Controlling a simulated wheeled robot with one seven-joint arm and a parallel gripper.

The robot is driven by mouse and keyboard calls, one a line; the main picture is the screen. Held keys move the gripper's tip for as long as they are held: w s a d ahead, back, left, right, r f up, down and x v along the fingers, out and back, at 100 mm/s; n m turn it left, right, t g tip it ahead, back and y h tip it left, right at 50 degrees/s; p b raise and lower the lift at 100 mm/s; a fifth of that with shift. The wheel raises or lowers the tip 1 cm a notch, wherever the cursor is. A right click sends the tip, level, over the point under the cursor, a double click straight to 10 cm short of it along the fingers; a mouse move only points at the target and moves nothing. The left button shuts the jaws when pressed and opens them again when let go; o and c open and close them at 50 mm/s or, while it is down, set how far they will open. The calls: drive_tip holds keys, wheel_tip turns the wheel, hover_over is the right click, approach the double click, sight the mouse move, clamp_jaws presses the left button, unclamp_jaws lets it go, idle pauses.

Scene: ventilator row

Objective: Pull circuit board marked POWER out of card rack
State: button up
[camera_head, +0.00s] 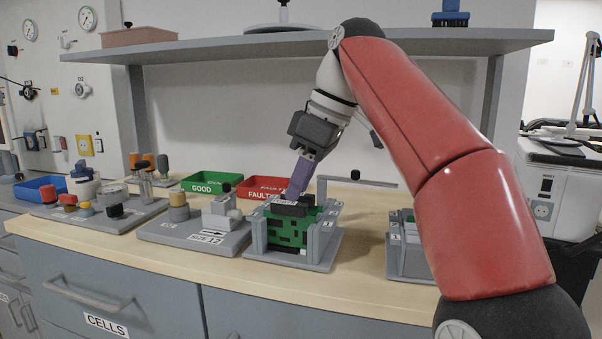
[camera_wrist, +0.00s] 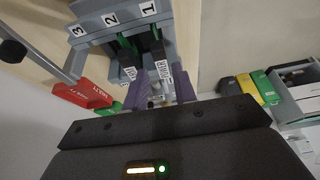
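The grey card rack (camera_head: 318,245) stands on the counter with a green circuit board (camera_head: 284,229) at its front. In the wrist view the rack (camera_wrist: 95,38) has slots numbered 1, 2 and 3. Two boards with dark handles and white labels sit in it, a left label (camera_wrist: 130,73) and a right label (camera_wrist: 157,72). Their print is too small to read surely. My gripper (camera_head: 292,194) points down at the rack's top. Its purple fingers (camera_wrist: 161,84) stand either side of the right label; whether they touch the handle is unclear.
A green GOOD bin (camera_head: 212,183) and a red FAULT bin (camera_head: 262,188) stand behind the rack. A second grey rack (camera_head: 404,245) is to the right. A grey fixture (camera_head: 190,235) is to the left. A shelf (camera_head: 240,47) hangs above.

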sight(283, 202)
drive_tip(key=b+x, duration=0.2)
drive_tip(key=x, duration=0.5)
drive_tip(key=shift+s+a+f, duration=0.1)
drive_tip(key=shift+f, duration=0.1)
drive_tip(key=shift+c, duration=0.2)
clamp_jaws()
drive_tip(key=shift+r, duration=0.2)
drive_tip(key=shift+r+p, duration=1.2)
drive_tip(key=shift+r, duration=2.85)
